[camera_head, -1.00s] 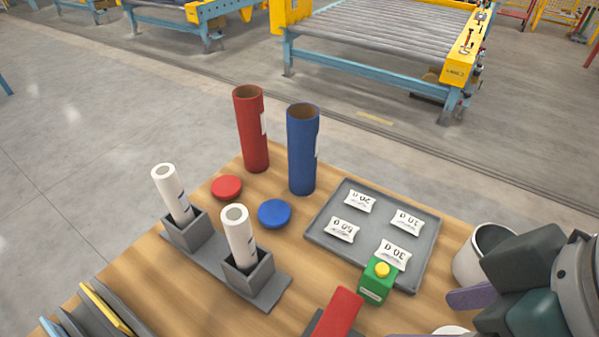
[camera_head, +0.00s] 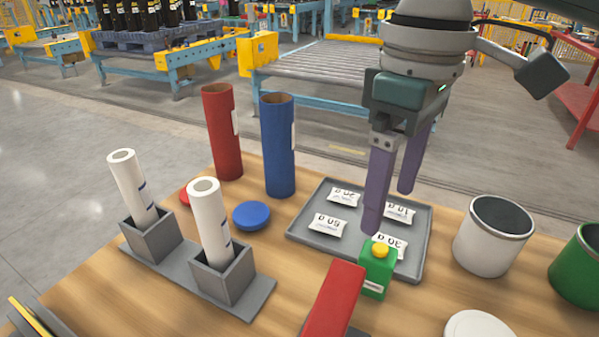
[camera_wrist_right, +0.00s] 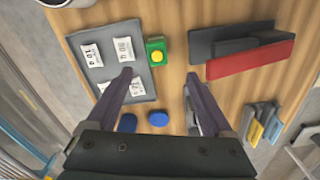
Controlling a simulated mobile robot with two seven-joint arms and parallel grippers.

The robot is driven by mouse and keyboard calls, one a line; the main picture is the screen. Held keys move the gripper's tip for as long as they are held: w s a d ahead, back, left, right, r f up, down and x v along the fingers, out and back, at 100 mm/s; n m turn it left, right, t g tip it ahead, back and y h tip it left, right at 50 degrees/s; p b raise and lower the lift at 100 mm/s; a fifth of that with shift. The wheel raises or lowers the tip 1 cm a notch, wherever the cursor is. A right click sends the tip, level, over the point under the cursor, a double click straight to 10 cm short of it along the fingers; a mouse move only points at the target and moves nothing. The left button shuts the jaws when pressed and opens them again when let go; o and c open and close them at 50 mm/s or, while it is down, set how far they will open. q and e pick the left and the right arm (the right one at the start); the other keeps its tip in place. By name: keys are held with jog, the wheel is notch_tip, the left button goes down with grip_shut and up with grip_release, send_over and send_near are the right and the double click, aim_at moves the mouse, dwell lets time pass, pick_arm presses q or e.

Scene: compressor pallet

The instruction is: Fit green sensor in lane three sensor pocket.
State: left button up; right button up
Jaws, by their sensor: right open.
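A green box with a yellow button on top (camera_head: 377,266) stands at the front edge of the grey tray; it also shows in the right wrist view (camera_wrist_right: 156,49). I cannot tell whether it is the green sensor. No lane three sensor pocket can be made out. My right gripper (camera_head: 388,209) is open and empty, fingers pointing down over the tray, with one fingertip close above and behind the green box in the head view. In the right wrist view the open fingers (camera_wrist_right: 160,75) have the box beyond them. My left gripper is not in view.
The grey tray (camera_head: 424,248) holds several white labelled packets. A red bar (camera_head: 333,300) lies just left of the green box. Red (camera_head: 222,135) and blue (camera_head: 279,150) tubes, white rolls in grey holders (camera_head: 222,278), and a white canister (camera_head: 492,245) stand around. Conveyors are behind.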

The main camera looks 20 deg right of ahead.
aim_at(382, 248)
pick_arm(q)
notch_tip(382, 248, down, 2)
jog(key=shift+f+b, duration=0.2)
jog(key=shift+b, duration=0.85)
pick_arm(e)
jog(key=f, duration=0.9)
jog(key=shift+d+f, duration=0.3)
jog(key=shift+f, duration=0.1)
grip_shut()
